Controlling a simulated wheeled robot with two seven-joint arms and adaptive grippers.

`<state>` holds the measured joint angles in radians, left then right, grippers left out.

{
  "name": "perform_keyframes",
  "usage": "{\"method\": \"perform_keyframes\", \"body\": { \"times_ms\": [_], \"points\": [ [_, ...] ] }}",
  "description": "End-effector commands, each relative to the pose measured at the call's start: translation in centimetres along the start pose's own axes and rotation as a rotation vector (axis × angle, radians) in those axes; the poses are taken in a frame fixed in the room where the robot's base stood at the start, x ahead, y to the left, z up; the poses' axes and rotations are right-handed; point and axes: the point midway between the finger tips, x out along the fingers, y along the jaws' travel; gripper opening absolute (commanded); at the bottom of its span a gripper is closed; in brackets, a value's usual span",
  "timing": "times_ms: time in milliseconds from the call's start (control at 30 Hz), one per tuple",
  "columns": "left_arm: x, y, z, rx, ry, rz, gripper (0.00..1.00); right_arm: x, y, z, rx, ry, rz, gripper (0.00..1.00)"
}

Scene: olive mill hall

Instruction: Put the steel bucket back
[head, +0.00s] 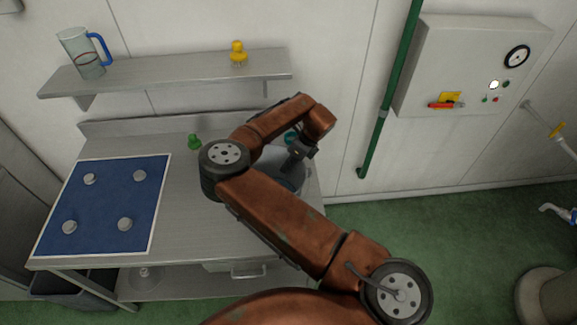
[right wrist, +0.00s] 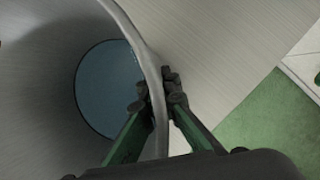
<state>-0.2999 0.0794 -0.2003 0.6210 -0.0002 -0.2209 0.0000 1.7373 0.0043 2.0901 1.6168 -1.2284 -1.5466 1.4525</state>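The steel bucket (head: 268,160) stands at the right end of the steel table, partly hidden behind my right arm in the head view. In the right wrist view I look down into the bucket (right wrist: 45,100), with a blue-grey round area at its bottom; I cannot tell if that is liquid. My right gripper (head: 292,158) is at the bucket's rim. In the right wrist view the gripper (right wrist: 157,90) has one green finger inside the wall and one outside, both tips against the rim. My left gripper is not in view.
The steel table (head: 185,215) has a blue mat (head: 103,205) with several pale round knobs on its left. A green-topped item (head: 194,142) stands behind. Above, a shelf (head: 180,75) holds a jug (head: 82,52) and a yellow-topped item (head: 238,52). A green pipe (head: 388,100) runs right of the table.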

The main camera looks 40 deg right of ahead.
Motion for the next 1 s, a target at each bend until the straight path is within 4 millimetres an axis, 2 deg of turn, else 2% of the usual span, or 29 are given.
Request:
{"method": "perform_keyframes", "body": {
  "times_ms": [200,567,867,1000],
  "points": [
    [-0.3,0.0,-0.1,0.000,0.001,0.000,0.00,2.1,-0.2,-0.9,0.001,-0.002,0.002,0.00],
    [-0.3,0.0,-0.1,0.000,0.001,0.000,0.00,2.4,-0.2,-1.0,0.001,-0.002,0.002,0.00],
    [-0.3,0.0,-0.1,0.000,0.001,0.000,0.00,2.6,-0.2,-1.2,0.001,0.001,0.002,0.21],
    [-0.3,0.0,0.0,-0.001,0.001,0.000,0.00,2.6,-0.2,-1.2,0.001,0.001,0.002,0.22]
  ]
}}
